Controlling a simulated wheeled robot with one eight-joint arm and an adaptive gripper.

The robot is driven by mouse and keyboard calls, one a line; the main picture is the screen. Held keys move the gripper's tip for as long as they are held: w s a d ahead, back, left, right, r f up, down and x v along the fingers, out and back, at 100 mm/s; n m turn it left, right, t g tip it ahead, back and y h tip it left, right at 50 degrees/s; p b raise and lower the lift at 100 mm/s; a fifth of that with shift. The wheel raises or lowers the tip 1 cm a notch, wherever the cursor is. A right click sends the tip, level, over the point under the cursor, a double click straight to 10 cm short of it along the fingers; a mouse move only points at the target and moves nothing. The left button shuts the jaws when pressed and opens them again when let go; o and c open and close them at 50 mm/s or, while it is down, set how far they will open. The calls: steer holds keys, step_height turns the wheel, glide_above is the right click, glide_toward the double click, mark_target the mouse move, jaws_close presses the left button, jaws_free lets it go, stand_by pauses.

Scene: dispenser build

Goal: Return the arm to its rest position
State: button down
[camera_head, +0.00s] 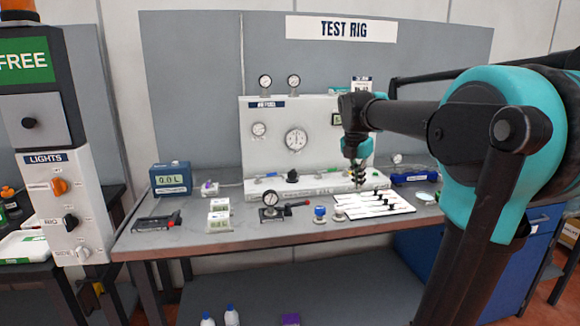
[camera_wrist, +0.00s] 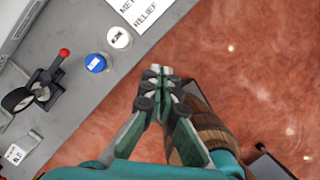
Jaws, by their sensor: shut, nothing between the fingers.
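My gripper (camera_head: 358,178) hangs from the dark and teal arm, in front of the test rig panel and above the right part of the bench in the head view. In the wrist view my gripper (camera_wrist: 160,74) points down past the bench's front edge, with the reddish floor below. Its fingers are together and hold nothing. The arm reaches in from the right of the head view, with its elbow high and bent. A brown, wood-like rounded thing (camera_wrist: 206,128) shows just behind the fingers in the wrist view; I cannot tell what it is.
The bench (camera_head: 250,240) carries a gauge with a red-handled lever (camera_head: 271,209), a blue cap (camera_head: 320,212), a white board (camera_head: 375,205), a blue display box (camera_head: 171,179) and small white boxes (camera_head: 218,216). The upright rig panel (camera_head: 270,145) stands behind. A lights post (camera_head: 65,195) stands at left.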

steer(key=s+a+f+m+t+y, duration=0.1)
steer(key=s+a+f+m+y, duration=0.1)
steer(key=s+f+m, duration=2.1)
step_height(320, 180, down, 4)
steer(key=m, duration=0.4)
steer(key=shift+s+a+t, duration=0.15)
steer(key=shift+s+t, duration=0.05)
steer(key=shift+t, duration=0.1)
